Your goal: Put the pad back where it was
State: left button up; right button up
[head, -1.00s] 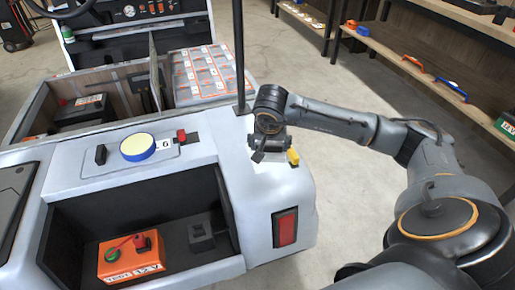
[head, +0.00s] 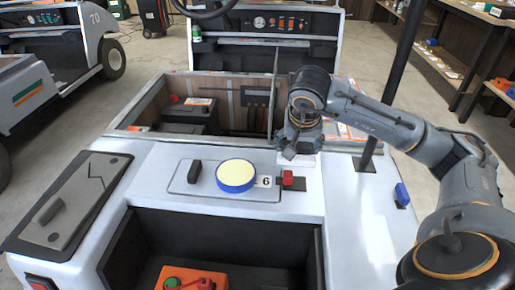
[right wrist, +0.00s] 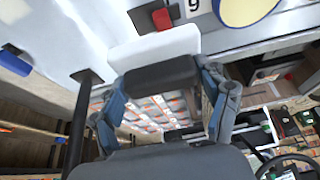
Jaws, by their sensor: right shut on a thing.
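My right gripper (head: 297,142) is shut on the dark grip (right wrist: 160,76) of a pale slab, which I take to be the pad. The pad's white part (right wrist: 156,47) shows beyond my fingertips in the right wrist view. In the head view the pad (head: 302,160) is partly hidden under my gripper, over the far edge of the white rear deck, behind the red switch. I cannot tell whether it touches the deck. My left gripper is not in view.
The deck carries a round blue-rimmed disc (head: 236,175) with a cream top, a black knob (head: 194,172), a "6" label (head: 264,182), a red switch (head: 288,178) and a blue lever (head: 402,193). A black post (head: 385,95) rises right of my gripper, near my forearm.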

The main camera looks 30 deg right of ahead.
jog(key=w+d+f, duration=0.2)
jog(key=w+f, duration=0.1)
jog(key=w+d+f+b, duration=0.1)
jog(key=w+d+f, duration=0.2)
jog(key=w, duration=0.1)
jog(key=w+d+f+b, duration=0.1)
jog(key=w+d+f, duration=0.2)
jog(key=w, duration=0.1)
jog(key=shift+w, duration=0.15)
jog(key=shift+w+d+f, duration=0.1)
jog(key=shift+w+f, duration=0.05)
jog(key=shift+f, duration=0.15)
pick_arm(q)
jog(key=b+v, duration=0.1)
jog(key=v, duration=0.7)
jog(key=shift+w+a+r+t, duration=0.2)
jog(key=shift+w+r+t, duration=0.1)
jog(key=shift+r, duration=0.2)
pick_arm(e)
jog(key=shift+f, duration=1.5)
jog(key=shift+f, duration=0.15)
jog(key=o, duration=1)
